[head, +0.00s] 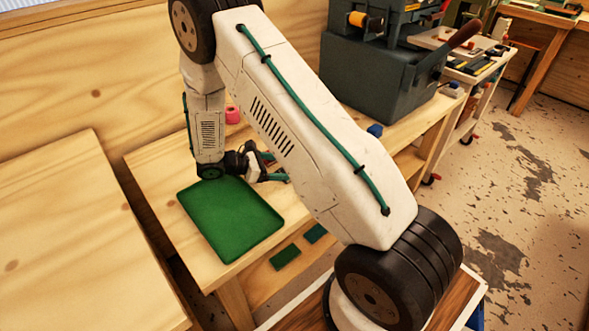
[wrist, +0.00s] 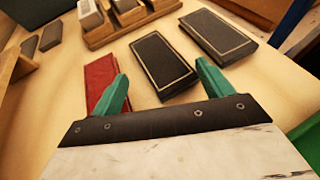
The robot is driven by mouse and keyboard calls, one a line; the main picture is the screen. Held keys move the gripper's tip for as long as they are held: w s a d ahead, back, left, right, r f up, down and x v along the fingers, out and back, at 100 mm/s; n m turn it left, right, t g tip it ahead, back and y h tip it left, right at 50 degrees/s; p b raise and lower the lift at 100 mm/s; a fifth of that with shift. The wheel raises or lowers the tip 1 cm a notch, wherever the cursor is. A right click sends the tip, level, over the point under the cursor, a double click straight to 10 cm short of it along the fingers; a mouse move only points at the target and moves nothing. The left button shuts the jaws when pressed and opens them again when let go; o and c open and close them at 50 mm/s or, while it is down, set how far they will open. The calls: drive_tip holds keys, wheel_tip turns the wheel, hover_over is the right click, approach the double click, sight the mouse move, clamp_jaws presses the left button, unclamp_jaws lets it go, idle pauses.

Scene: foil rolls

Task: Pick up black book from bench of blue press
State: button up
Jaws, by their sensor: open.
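In the wrist view, a black book (wrist: 160,66) with a thin pale border lies flat on the light wood, just beyond my gripper (wrist: 162,72). A second, similar black book (wrist: 218,34) lies to its right. My gripper is open, its two green fingers apart with nothing between them. In the head view my gripper (head: 278,167) is low over the wooden bench (head: 340,140). The blue press (head: 385,65) stands at the back of this bench. My arm hides much of the bench, and I cannot make out the black books there.
A red book (wrist: 100,80) lies by the left finger. A wooden rack (wrist: 128,24) with blocks stands behind, and dark pieces (wrist: 50,36) lie far left. A green tray (head: 232,222) lies on the near bench end. A pink roll (head: 232,115) and blue item (head: 375,130) are nearby.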

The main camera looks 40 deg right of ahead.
drive_tip(key=x, duration=0.4)
drive_tip(key=shift+d+f, duration=0.1)
drive_tip(key=shift+d, duration=0.1)
drive_tip(key=shift+s, duration=0.1)
drive_tip(key=c, duration=1.1)
